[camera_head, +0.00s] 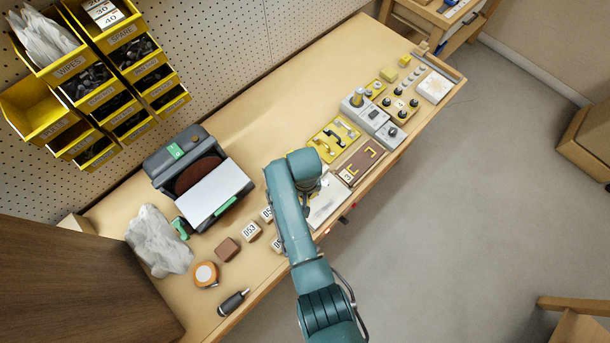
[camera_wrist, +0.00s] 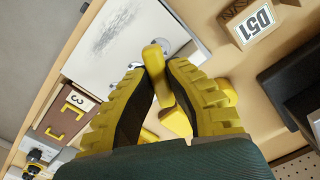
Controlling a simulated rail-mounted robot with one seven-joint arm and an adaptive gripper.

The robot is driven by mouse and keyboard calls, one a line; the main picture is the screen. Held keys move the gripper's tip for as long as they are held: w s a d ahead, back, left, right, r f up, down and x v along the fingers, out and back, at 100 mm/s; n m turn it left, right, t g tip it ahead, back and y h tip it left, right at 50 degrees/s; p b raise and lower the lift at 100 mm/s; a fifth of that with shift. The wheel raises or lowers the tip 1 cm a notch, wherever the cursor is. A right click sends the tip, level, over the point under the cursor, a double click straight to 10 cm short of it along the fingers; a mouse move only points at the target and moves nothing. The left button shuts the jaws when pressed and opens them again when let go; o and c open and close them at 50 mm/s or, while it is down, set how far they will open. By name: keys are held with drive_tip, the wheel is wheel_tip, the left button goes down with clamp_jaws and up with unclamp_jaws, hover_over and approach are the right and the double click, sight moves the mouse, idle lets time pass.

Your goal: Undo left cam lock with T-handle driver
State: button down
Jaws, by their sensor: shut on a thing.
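In the wrist view my gripper (camera_wrist: 160,75) has its ribbed yellow fingers closed on a yellow bar, which looks like the handle of the T-handle driver (camera_wrist: 154,58). The driver's lower end is hidden. Beyond the fingertips is a white panel (camera_wrist: 105,45) with grey scuff marks. A round silvery part (camera_wrist: 183,48), possibly a cam lock, shows partly beside the yellow bar; I cannot tell whether the driver touches it. In the head view the panel (camera_head: 327,203) lies at the bench's front edge, and my arm covers the gripper and driver.
A brown board marked 3 (camera_head: 360,163) and a yellow tool tray (camera_head: 335,139) lie right of the panel. Number blocks, including D53 (camera_head: 250,231), stand left of my arm. A dark grey machine (camera_head: 172,160) is behind them. Bare bench (camera_head: 275,110) lies toward the pegboard.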

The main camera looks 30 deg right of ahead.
drive_tip(key=shift+f, duration=0.3)
idle(0.6)
drive_tip(key=shift+r, duration=0.1)
drive_tip(key=n, duration=0.3)
drive_tip(key=shift+p, duration=0.35)
drive_tip(key=shift+n, duration=0.9)
drive_tip(key=n+p, duration=0.1)
drive_tip(key=n, duration=0.2)
drive_tip(key=shift+n, duration=0.9)
